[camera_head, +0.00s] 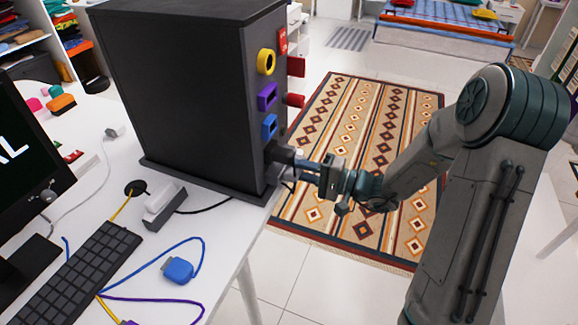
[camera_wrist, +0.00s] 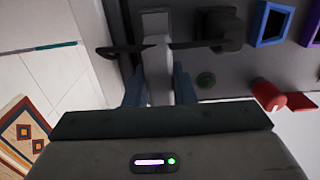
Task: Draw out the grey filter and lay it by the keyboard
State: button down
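The tall dark cabinet (camera_head: 190,90) stands on the white desk, with coloured sockets on its front face. A light grey piece (camera_wrist: 157,65), which looks like the grey filter, projects from the lower part of that face in the wrist view. My gripper (camera_head: 308,171) is at this low spot, right of the cabinet. In the wrist view its two bluish fingers (camera_wrist: 160,88) flank the grey piece closely. Whether they press on it is unclear. The keyboard (camera_head: 72,272) lies on the desk at lower left. In the head view the filter is mostly hidden by dark parts and my fingers.
Yellow (camera_head: 266,62), purple (camera_head: 267,97) and blue (camera_head: 269,127) sockets sit above the gripper. Red knobs (camera_head: 294,100) stick out beside them. A blue plug (camera_head: 178,270) with its cable and a grey-white block (camera_head: 164,204) lie near the keyboard. Some bare desk shows right of the blue plug.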

jog(key=c, duration=2)
grip_release()
grip_shut()
jog(key=shift+b+v, duration=0.85)
jog(key=shift+v, duration=1.05)
jog(key=shift+b+v, duration=0.4)
jog(key=shift+v, duration=1.55)
